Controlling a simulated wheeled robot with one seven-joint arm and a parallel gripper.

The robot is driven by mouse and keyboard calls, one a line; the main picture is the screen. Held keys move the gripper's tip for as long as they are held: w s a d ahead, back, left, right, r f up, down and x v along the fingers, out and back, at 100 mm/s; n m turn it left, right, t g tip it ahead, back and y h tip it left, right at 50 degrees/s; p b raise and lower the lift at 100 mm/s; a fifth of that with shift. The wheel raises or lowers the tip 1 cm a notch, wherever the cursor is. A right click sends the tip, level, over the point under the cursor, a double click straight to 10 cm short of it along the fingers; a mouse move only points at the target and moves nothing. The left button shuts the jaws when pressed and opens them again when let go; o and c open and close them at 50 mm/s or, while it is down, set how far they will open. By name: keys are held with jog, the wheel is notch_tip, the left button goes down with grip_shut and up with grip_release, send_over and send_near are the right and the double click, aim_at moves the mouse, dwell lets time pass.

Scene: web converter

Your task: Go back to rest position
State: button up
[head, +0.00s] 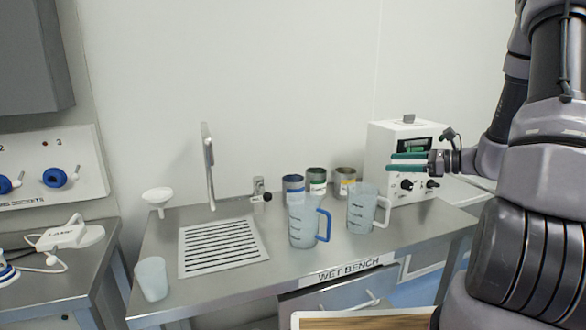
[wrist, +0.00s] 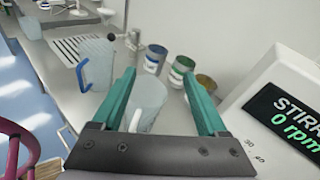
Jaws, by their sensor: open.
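My gripper (head: 392,162) is at the right in the head view, in front of the white stirrer box (head: 377,150). Its two green fingers are apart with nothing between them that they touch. In the wrist view my gripper (wrist: 163,85) points over the wet bench. The pitcher with the white handle (head: 361,208) stands on the bench below and left of it. That pitcher (wrist: 150,95) shows between and beyond the fingers in the wrist view. My arm fills the right side of the head view.
A blue-handled pitcher (head: 303,222), three small cans (head: 317,180), a funnel (head: 158,198) and a beaker (head: 152,278) stand on the wet bench (head: 215,295). A tall tap (head: 209,165) rises behind the drain grate (head: 200,262). The stirrer display (wrist: 295,120) is close on the right in the wrist view.

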jog(key=s+a+r+n+g+h, duration=0.4)
jog(key=s+a+r+n+g, duration=0.2)
jog(key=s+a+r+n, duration=0.5)
jog(key=s+d+r+n+t+h, duration=0.4)
jog(key=s+r+n+h, duration=0.3)
jog(key=s, duration=0.5)
jog(key=shift+d+r+t, duration=0.25)
jog(key=shift+d+t, duration=0.15)
jog(key=shift+d, duration=0.1)
